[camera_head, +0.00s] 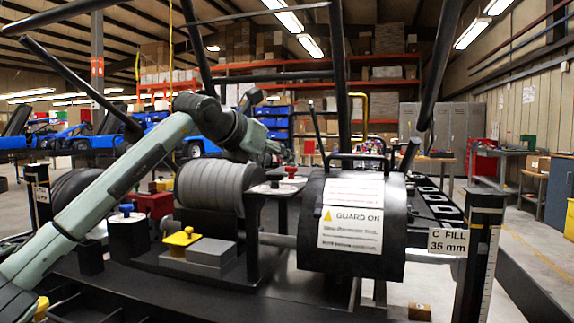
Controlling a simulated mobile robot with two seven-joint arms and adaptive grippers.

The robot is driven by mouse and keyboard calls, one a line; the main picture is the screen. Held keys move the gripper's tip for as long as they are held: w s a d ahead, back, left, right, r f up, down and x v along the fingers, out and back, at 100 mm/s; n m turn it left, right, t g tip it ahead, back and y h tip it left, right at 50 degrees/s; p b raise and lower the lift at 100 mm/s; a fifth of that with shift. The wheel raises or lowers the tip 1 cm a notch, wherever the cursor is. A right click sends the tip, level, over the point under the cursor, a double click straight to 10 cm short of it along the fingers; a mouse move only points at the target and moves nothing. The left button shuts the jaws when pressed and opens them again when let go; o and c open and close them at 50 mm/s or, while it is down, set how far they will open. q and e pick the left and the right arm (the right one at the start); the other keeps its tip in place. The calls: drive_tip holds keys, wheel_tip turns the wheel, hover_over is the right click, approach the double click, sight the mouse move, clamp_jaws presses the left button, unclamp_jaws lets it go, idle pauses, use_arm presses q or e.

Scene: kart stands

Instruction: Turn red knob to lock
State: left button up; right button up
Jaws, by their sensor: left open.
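The red knob (290,171) is small and sits just beyond the grey ribbed roll, near a pale round plate (274,188). My left arm comes in from the left and reaches across above the roll. My left gripper (287,158) is at the far end of this arm, close above the red knob in the picture. It is small and dark here, and its fingers are hard to make out. It is open, and I cannot tell whether it touches the knob. My right gripper is not in view.
A black drum with a "GUARD ON" sign (351,228) stands right of centre. Black frame bars cross above. A "C FILL 35 mm" post (478,252) stands right.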

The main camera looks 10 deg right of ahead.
sight(288, 181)
use_arm(q)
drive_tip(key=p+x, duration=0.1)
drive_tip(key=x, duration=0.3)
drive_tip(key=shift+d, duration=0.15)
drive_tip(key=shift+w+d+f, duration=0.3)
drive_tip(key=shift+w+d, duration=0.05)
drive_tip(key=shift+w, duration=0.15)
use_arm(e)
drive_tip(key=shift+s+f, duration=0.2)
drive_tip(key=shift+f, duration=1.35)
use_arm(q)
clamp_jaws()
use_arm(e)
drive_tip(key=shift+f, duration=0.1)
